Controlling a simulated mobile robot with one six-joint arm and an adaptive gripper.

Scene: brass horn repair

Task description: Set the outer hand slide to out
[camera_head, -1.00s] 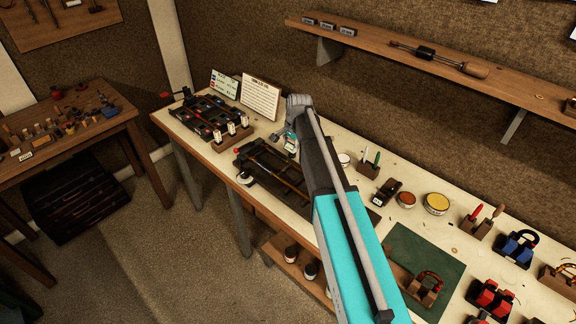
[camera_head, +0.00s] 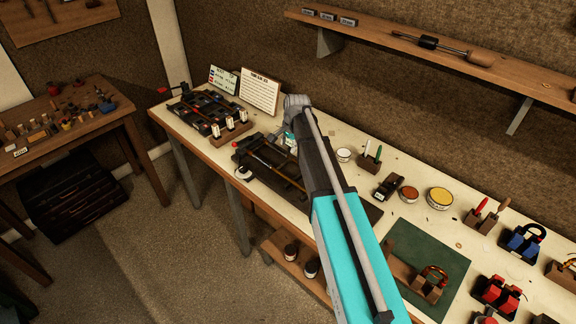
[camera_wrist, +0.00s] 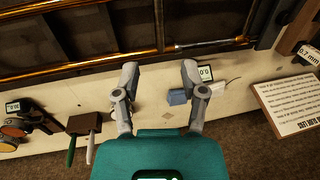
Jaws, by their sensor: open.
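The dark slide fixture (camera_head: 240,162) lies on the pale bench top, partly hidden behind my arm. A brass tube (camera_head: 266,163), apparently the outer hand slide, runs lengthwise in it. In the wrist view the brass tube (camera_wrist: 90,63) runs along the near edge of the black frame, with a silver end piece (camera_wrist: 208,43) at its right. My gripper (camera_wrist: 160,70) is open with nothing between its fingers. The fingertips appear just short of the brass tube, over the pale bench strip. I cannot tell their height above it.
A tool block (camera_head: 370,163) stands right of my arm.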

